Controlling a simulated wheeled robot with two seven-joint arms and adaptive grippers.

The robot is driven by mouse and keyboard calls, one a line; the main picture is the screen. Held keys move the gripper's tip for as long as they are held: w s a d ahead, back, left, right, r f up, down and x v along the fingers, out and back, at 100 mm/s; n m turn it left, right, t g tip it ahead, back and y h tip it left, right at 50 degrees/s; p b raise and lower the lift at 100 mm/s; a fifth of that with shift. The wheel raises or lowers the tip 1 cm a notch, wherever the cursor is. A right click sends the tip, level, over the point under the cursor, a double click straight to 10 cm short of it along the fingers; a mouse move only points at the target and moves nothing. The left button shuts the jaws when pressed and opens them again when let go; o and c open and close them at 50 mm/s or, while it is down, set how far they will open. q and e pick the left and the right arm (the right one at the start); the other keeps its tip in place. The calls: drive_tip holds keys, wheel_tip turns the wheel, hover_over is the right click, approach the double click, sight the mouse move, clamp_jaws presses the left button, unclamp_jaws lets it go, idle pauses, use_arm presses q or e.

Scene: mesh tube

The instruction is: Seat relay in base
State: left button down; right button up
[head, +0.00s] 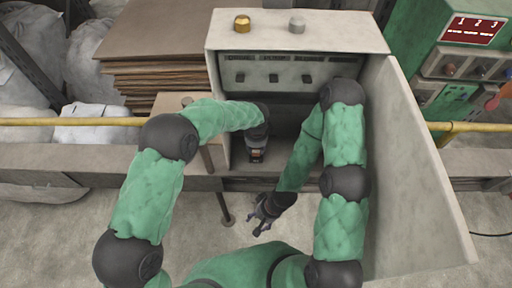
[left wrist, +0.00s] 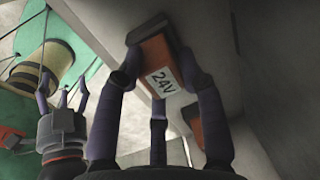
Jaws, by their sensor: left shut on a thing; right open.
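The relay is an orange and dark block with a white "24V" label. In the left wrist view the relay (left wrist: 158,56) sits between the fingers of my left gripper (left wrist: 158,84), which is shut on it. In the head view my left gripper (head: 257,142) is inside the open cabinet, over its lower shelf, with the relay (head: 256,156) showing below it. A second orange block (left wrist: 192,117) is partly hidden behind a finger; I cannot tell if it is the base. My right gripper (head: 264,222) is open and empty, lower, in front of the cabinet; it also shows in the left wrist view (left wrist: 68,99).
The cabinet (head: 300,30) has a gold knob (head: 242,24) and a grey knob (head: 297,25) on top. Its open door (head: 415,180) stands at the right. A yellow rail (head: 75,122) crosses behind. Stacked brown sheets (head: 150,50) and a green machine (head: 465,60) flank it.

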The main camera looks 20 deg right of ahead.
use_arm(q)
drive_tip(key=shift+f, duration=0.15)
drive_tip(key=c, duration=0.8)
unclamp_jaws()
drive_tip(key=shift+o, duration=0.2)
drive_tip(key=r, duration=0.2)
drive_tip(key=r+p, duration=0.1)
drive_tip(key=r, duration=0.2)
drive_tip(key=s+r+p, duration=0.1)
drive_tip(key=r, duration=0.1)
drive_tip(key=shift+a+r, duration=0.15)
drive_tip(key=shift+r, duration=0.2)
drive_tip(key=shift+s+f, duration=0.1)
